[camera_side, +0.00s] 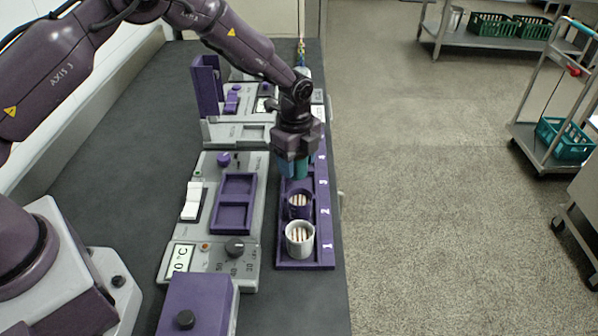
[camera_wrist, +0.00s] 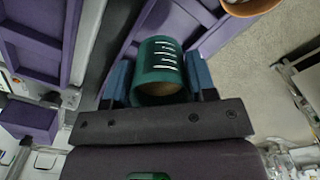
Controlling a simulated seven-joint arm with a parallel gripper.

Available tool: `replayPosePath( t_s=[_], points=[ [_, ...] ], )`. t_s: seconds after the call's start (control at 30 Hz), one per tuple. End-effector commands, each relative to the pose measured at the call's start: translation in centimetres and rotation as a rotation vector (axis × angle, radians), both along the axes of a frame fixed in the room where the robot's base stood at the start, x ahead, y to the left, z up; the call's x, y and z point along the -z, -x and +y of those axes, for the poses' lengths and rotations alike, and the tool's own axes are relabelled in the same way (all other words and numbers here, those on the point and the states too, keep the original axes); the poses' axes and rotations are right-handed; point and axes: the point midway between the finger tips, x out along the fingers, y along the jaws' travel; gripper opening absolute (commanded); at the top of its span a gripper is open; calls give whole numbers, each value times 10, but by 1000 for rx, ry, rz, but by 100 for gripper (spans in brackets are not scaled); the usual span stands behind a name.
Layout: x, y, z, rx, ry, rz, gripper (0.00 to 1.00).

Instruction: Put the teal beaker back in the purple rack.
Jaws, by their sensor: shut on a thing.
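My gripper (camera_side: 292,170) is shut on the teal beaker (camera_side: 301,168). In the wrist view the teal beaker (camera_wrist: 158,66) sits between my two blue fingers, with white marks on its wall. The purple rack (camera_side: 323,205) runs along the bench's right edge, with places numbered 1 to 4. A white beaker (camera_side: 300,238) stands at place 1 and a purple beaker (camera_side: 299,204) at place 2. My gripper and the teal beaker are at the rack beyond the purple beaker, around place 3. The beaker's base is hidden, so I cannot tell whether it touches the rack.
A grey control panel (camera_side: 212,247) with a purple tray (camera_side: 234,217) lies left of the rack. A purple box (camera_side: 197,303) stands in front. The floor is to the right.

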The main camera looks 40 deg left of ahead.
Motion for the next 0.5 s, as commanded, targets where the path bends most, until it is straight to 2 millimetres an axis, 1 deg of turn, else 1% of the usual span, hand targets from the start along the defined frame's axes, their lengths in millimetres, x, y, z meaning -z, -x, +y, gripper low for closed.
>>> replayPosePath(
  t_s=[0.13,0.3,0.4,0.5],
  points=[
    [10,-7,-1,1,-1,1,24],
    [34,-7,-1,0,0,3,24],
    [40,-8,-1,0,0,0,24],
    [39,-8,-1,0,0,-1,24]
  ],
)
